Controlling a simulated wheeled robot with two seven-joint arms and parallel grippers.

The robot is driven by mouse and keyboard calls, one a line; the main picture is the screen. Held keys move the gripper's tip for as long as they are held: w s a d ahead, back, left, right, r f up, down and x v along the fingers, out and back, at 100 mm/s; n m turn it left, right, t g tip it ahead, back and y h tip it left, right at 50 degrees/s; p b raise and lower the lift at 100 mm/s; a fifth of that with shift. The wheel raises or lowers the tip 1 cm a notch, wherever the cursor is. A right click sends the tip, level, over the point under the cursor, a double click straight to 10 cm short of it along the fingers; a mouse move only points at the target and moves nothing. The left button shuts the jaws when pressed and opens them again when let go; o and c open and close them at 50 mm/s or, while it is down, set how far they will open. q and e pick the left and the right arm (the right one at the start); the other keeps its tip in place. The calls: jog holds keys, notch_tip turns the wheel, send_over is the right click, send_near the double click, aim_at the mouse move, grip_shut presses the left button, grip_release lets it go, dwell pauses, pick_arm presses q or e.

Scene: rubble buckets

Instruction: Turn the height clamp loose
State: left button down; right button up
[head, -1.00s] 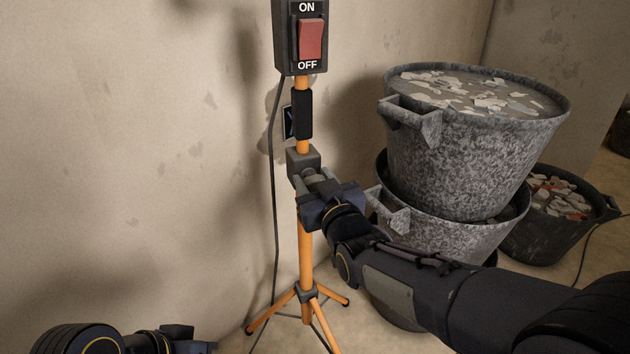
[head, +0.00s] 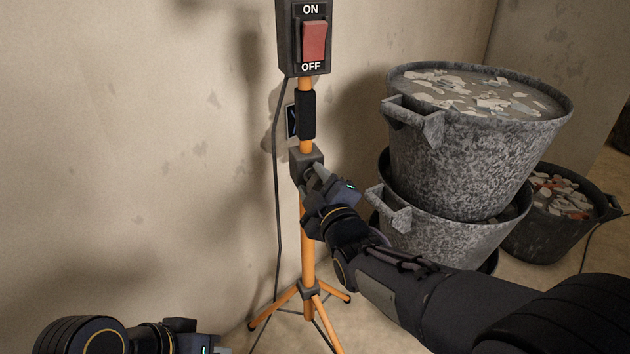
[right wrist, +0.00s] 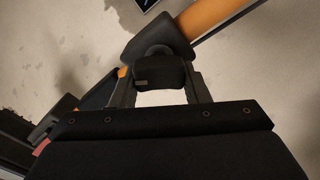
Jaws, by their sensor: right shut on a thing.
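The height clamp (head: 304,158) is a dark block on the orange pole (head: 307,228) of the stand, below a black sleeve. My right gripper (head: 317,177) reaches it from the lower right and is shut on the clamp's dark knob (right wrist: 162,74). In the right wrist view the knob sits between the two fingers, with the clamp body (right wrist: 158,36) just beyond it. In the head view the gripper mostly hides the knob. My left gripper (head: 200,345) is cut off at the bottom left edge, away from the stand; its fingers do not show clearly.
A switch box (head: 290,40) with a red rocker tops the pole, and a dark cable hangs beside it. Tripod legs (head: 273,308) spread on the floor. Stacked rubble buckets (head: 465,150) stand close on the right, near my right arm. A plain wall lies behind.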

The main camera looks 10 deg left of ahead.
aim_at(315, 189)
jog(key=n, duration=0.4)
jog(key=shift+s+a+f+n, duration=0.1)
jog(key=shift+a+f+n, duration=0.1)
jog(key=shift+n, duration=0.2)
jog(key=shift+d+f+n, duration=0.1)
jog(key=shift+f+n, duration=0.1)
jog(key=shift+n, duration=1.8)
jog(key=o, duration=1)
jog(key=p+v, duration=0.2)
jog(key=v, duration=0.4)
jog(key=shift+s+d+r, duration=0.15)
jog(key=shift+s+d, duration=0.35)
jog(key=shift+s, duration=0.2)
